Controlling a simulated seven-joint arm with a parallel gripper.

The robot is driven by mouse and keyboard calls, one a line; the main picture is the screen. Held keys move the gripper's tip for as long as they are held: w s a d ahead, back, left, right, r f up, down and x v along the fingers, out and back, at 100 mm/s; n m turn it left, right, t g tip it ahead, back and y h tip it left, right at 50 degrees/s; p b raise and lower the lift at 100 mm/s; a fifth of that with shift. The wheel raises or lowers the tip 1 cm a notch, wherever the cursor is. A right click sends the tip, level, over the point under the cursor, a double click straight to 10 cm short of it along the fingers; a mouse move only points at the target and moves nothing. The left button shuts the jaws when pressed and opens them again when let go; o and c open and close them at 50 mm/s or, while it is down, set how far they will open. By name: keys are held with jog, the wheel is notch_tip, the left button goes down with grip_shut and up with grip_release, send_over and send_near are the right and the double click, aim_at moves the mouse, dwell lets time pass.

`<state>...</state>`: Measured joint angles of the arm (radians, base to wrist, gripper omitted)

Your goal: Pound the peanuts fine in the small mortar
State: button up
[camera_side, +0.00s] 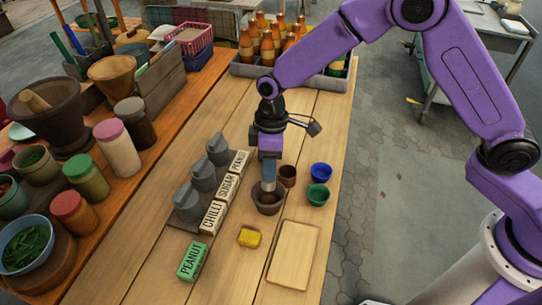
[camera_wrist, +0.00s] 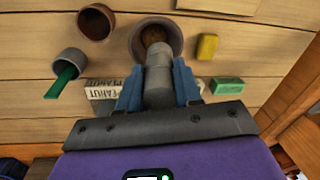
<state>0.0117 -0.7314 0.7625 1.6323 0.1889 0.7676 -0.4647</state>
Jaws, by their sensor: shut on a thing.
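The small mortar (camera_side: 268,205) is a dark brown-grey bowl standing on the wooden table below my gripper. In the wrist view the mortar (camera_wrist: 176,34) has a brown mass (camera_wrist: 153,35) inside; how fine it is, I cannot tell. My gripper (camera_side: 268,180) points down over the mortar. In the wrist view its blue fingers (camera_wrist: 158,88) are shut on a grey pestle (camera_wrist: 158,75). The pestle's far end reaches over or into the bowl; I cannot tell whether it touches the brown mass. A green block labelled PEANUT (camera_side: 193,262) lies at the front left.
Brown (camera_side: 287,175), blue (camera_side: 321,171) and green (camera_side: 318,194) cups stand right of the mortar. A yellow block (camera_side: 250,238) and a pale board (camera_side: 293,255) lie in front. Labelled grey containers (camera_side: 203,175) stand left. A grey cup with a green strip (camera_wrist: 70,65) shows in the wrist view.

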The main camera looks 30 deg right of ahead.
jog(key=shift+f, duration=2.35)
jog(key=shift+f, duration=0.25)
jog(key=shift+f, duration=0.55)
jog(key=shift+r, duration=0.55)
jog(key=shift+f, duration=0.1)
jog(key=shift+f, duration=0.45)
